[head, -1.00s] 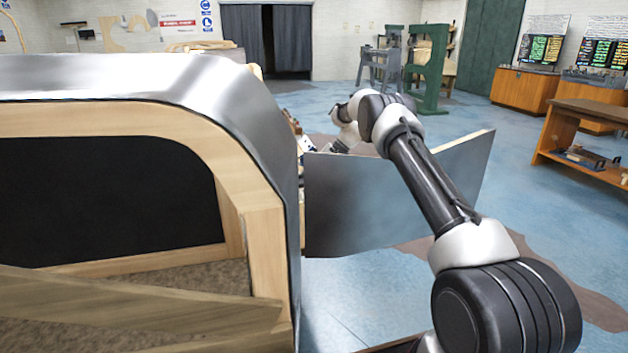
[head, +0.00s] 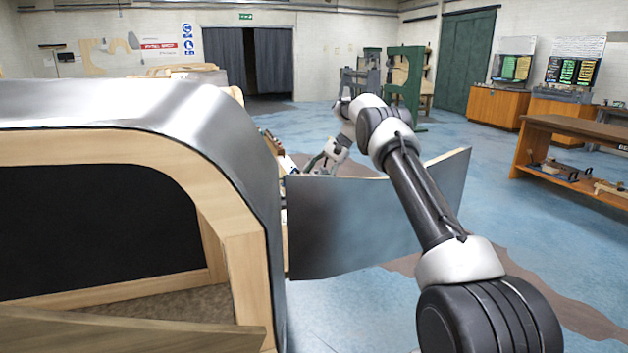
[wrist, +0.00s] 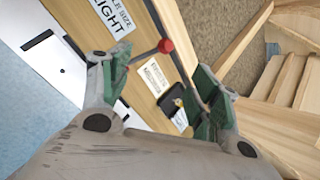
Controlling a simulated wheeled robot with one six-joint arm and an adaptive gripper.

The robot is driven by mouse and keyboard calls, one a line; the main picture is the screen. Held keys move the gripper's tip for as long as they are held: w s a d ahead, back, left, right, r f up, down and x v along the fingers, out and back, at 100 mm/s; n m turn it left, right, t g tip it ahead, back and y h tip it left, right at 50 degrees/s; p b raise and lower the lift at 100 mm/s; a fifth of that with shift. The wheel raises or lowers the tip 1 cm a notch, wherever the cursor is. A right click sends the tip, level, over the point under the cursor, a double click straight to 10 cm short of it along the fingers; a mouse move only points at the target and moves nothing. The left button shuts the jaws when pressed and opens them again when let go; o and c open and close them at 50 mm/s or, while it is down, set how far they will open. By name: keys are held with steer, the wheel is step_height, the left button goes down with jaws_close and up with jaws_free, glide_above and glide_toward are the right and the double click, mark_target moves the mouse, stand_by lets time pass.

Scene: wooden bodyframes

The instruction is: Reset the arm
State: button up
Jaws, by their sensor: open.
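My arm reaches forward from the lower right in the head view, over a grey metal panel (head: 350,228). My gripper (head: 312,163) shows small beyond the panel's top edge, partly hidden. In the wrist view my gripper (wrist: 155,80) is open, with green-padded fingers apart. A thin rod with a red knob (wrist: 166,46) shows between the fingers. Behind it is a wooden board with printed labels (wrist: 158,82) and a small black part (wrist: 171,106). I see nothing held, and I cannot tell whether a finger touches the rod.
A wooden bodyframe with a curved metal skin (head: 200,105) fills the left of the head view, close to my arm. A wooden bench (head: 575,135) stands at the right. A green machine (head: 405,85) stands at the back. Blue floor (head: 500,215) is open between them.

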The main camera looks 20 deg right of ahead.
steer(key=s+r+n+h, duration=0.1)
steer(key=s+r, duration=0.3)
steer(key=r, duration=0.2)
steer(key=s+r+h, duration=0.1)
steer(key=s+r, duration=0.2)
steer(key=r, duration=0.4)
steer(key=s+a+r+n+t+h, duration=0.1)
steer(key=s+r, duration=0.4)
steer(key=s, duration=0.3)
steer(key=s+r+n+t+h, duration=0.1)
steer(key=s+r+n, duration=0.1)
steer(key=s+r, duration=0.5)
steer(key=s+f+n+h, duration=0.2)
steer(key=s+n, duration=0.1)
steer(key=s, duration=1.8)
steer(key=s+d+f+n+t+h, duration=0.1)
steer(key=s+d+f+n+h, duration=0.1)
steer(key=s+f, duration=0.5)
steer(key=s, duration=0.5)
steer(key=shift+s+d+t, duration=0.25)
steer(key=shift+d+t, duration=0.15)
